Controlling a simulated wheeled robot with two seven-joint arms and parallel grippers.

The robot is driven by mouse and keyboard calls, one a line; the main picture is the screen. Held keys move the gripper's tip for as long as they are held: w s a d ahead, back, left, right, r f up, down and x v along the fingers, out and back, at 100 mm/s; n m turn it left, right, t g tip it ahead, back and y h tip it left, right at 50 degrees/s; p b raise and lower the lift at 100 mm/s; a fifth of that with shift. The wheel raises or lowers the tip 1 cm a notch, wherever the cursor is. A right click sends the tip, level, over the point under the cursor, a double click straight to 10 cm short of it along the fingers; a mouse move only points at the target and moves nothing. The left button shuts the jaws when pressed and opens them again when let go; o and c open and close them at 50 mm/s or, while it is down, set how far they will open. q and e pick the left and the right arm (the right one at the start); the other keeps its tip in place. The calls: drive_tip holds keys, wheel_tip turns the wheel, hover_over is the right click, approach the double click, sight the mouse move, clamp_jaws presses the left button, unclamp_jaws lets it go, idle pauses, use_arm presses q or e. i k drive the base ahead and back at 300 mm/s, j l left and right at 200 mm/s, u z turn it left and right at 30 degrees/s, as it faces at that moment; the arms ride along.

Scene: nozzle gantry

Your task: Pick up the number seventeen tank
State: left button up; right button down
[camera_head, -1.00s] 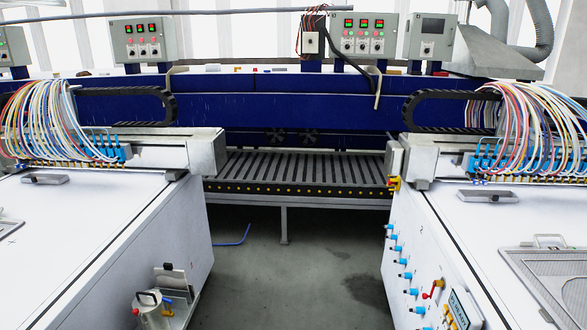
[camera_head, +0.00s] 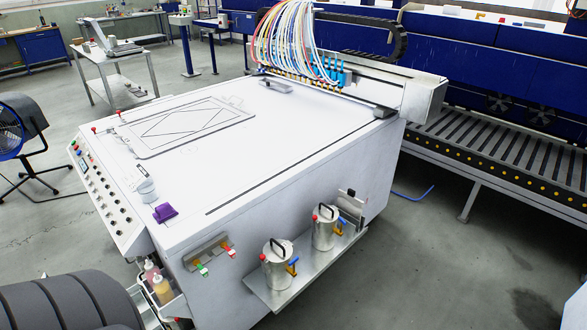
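Two metal tanks with black top handles stand upright on a shelf (camera_head: 275,297) on the side of the white machine. The nearer tank (camera_head: 276,270) has a red knob and a blue-and-yellow valve. The farther tank (camera_head: 323,232) has the same parts and stands to its right. No number is readable on either tank, so I cannot tell which is number seventeen.
The white machine (camera_head: 230,155) fills the middle, with bundled hoses (camera_head: 285,40) at its far end. Bottles (camera_head: 162,289) sit in a rack at its near corner. A slatted conveyor (camera_head: 495,160) runs at right. Grey floor (camera_head: 430,265) is clear right of the tanks.

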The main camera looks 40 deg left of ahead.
sight(279, 277)
drive_tip(key=j+u, duration=0.1)
drive_tip(key=u, duration=1.05)
drive_tip(key=k+j, duration=0.05)
